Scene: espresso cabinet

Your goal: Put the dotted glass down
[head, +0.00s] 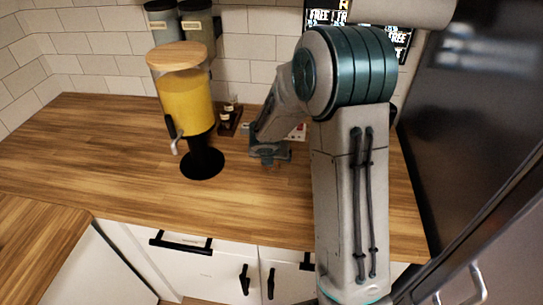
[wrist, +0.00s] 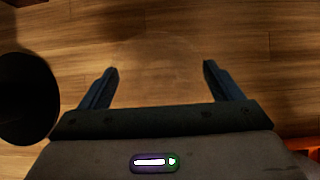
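My gripper (head: 270,157) is low over the wooden counter, right of the juice dispenser, in the head view. In the wrist view, the two fingers of my gripper (wrist: 161,68) stand wide apart, above the wood. A faint, clear rounded outline between the fingertips looks like the dotted glass (wrist: 160,52); its dots cannot be made out. Whether the fingers press on it or stand clear of it cannot be told. In the head view I cannot make out the glass.
The dispenser of yellow juice (head: 186,103) stands on a round black base (head: 202,166), which also shows at the wrist view's left edge (wrist: 22,98). Small dark bottles (head: 230,112) stand behind. The wooden counter (head: 90,150) is clear at left and front. A dark appliance (head: 470,90) is at right.

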